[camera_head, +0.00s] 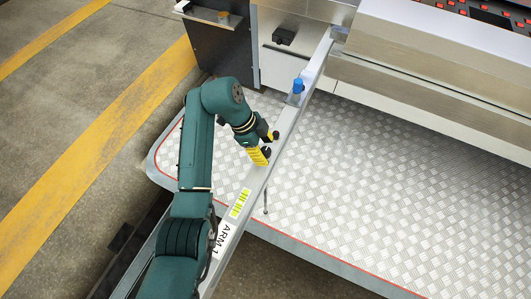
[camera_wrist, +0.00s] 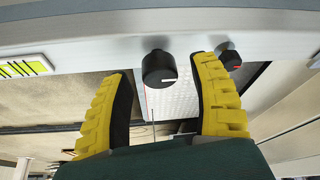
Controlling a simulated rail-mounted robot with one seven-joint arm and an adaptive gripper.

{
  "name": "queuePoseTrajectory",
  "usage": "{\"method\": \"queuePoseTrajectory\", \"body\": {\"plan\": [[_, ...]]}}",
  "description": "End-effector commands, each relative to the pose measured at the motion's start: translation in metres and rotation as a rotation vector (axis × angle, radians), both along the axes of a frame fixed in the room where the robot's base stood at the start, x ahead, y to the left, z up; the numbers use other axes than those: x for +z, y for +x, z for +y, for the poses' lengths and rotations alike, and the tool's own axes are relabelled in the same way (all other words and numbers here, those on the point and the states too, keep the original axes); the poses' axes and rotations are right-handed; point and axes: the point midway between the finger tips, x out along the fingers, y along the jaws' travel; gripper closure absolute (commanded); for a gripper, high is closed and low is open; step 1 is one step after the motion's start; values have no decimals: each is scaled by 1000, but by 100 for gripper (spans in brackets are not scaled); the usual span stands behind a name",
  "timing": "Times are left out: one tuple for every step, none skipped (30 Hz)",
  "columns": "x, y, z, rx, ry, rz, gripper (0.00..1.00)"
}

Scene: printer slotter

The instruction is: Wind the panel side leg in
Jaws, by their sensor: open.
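A black knob (camera_wrist: 158,68) with a white mark sticks out of the side of the grey beam (camera_wrist: 105,52). My gripper (camera_wrist: 162,78) is open, its yellow fingers on either side of this knob in the picture; I see no clear contact. A second black knob (camera_wrist: 231,60) with a red mark sits to the right, just beyond the right finger. In the head view both knobs show as small dark spots by my fingers, at the beam labelled ARM 1 (camera_head: 225,237). A thin rod (camera_head: 265,201) hangs below the beam. Which knob drives which leg is not shown.
A blue part (camera_head: 298,86) stands on the beam farther up. The large grey machine (camera_head: 430,80) fills the upper right. A treadplate platform (camera_head: 390,190) with a red-lined edge lies under the beam. Open floor with yellow stripes (camera_head: 100,140) lies left.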

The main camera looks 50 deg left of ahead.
Motion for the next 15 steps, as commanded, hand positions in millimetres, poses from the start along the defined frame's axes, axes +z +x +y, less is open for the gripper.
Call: {"method": "queuePoseTrajectory", "body": {"plan": [[-5,1,-1,0,0,0,38],[-6,1,-2,0,1,-1,38],[-7,2,-2,0,1,-1,38],[-7,2,-2,0,1,-1,38],[-7,2,-2,0,1,-1,38],[-7,2,-2,0,1,-1,38],[-7,2,-2,0,1,-1,38],[-7,2,-2,0,1,-1,38],[-7,2,-2,0,1,-1,38],[-7,2,-2,0,1,-1,38],[-7,2,-2,0,1,0,41],[-7,2,-2,0,1,0,49],[-7,2,-2,0,1,0,55],[-6,2,-2,0,1,0,60],[-7,2,-2,0,1,0,68]]}}
